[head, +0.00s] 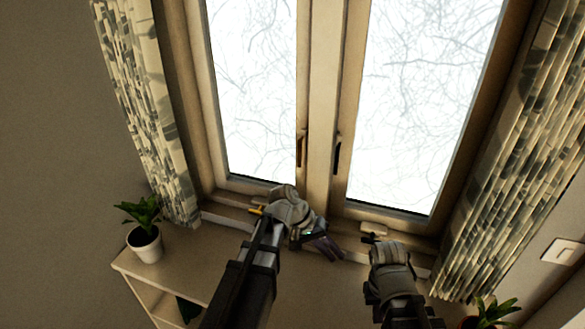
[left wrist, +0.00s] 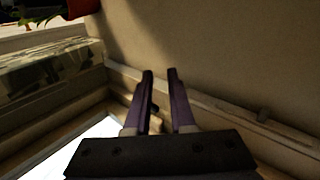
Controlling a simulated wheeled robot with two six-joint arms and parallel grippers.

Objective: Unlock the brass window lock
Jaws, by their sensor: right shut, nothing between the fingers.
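A small yellow, brass-coloured piece (head: 257,210) shows at the lower window frame, just left of my left arm's wrist; whether it is the lock is unclear. Two upright handles, a brownish one (head: 301,150) and a dark one (head: 337,153), sit on the middle window posts. My left gripper (head: 326,246) has purple fingers low in front of the sill, right of the brass-coloured piece. In the left wrist view its fingers (left wrist: 160,73) stand apart, with a small dark shape visible between them that I cannot identify. My right gripper (head: 371,239) is shut and empty near the sill.
A pale fitting (head: 373,229) lies along the lower right frame, close to my right gripper. A potted plant (head: 146,240) stands on a shelf (head: 180,270) at left. Patterned curtains (head: 150,110) hang on both sides. Another plant (head: 490,312) is at lower right.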

